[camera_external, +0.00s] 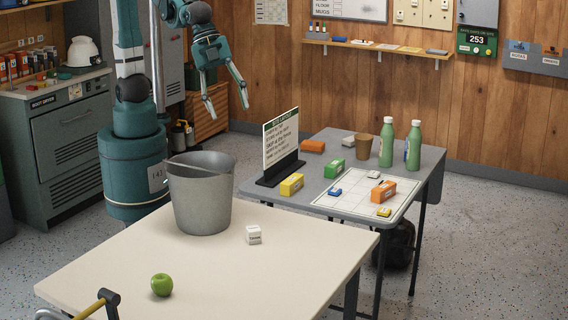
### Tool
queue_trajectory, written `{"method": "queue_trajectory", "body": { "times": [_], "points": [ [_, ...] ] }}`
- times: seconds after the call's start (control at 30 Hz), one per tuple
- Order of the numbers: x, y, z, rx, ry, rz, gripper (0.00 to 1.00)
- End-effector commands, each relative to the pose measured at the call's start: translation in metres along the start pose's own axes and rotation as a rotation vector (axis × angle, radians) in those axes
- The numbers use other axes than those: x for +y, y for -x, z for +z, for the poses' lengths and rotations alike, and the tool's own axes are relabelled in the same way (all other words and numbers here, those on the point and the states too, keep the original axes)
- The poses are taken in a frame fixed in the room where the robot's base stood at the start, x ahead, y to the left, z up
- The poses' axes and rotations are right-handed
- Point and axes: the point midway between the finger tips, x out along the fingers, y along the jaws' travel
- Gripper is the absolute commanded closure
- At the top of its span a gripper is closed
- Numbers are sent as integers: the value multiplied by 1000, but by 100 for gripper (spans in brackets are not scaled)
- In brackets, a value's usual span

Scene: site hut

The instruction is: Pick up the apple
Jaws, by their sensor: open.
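A green apple (161,285) sits on the cream table (282,280), near its front left. My gripper (227,108) is open and empty. It hangs in the air, its fingers pointing down, well above and behind the table, up and to the right of the apple in the picture. The apple is fully visible and nothing touches it.
A grey bucket (201,200) stands on the cream table behind the apple, with a small white box (253,235) to its right. A grey table (330,215) behind holds a sign (281,140), several boxes and green bottles (386,145). A yellow-handled thing (90,309) shows at the front left edge.

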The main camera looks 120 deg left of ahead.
Motion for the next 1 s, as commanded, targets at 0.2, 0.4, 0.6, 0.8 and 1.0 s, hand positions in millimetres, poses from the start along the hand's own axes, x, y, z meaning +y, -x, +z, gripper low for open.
{"method": "queue_trajectory", "body": {
  "times": [0.2, 0.4, 0.6, 0.8, 1.0],
  "points": [
    [17, -27, -42, -11, -126, 27, 48],
    [36, -54, -78, -19, -240, 50, 48],
    [60, -82, -111, -26, -353, 73, 48],
    [88, -112, -142, -33, -467, 96, 48],
    [120, -144, -170, -39, -581, 118, 48]
  ]
}}
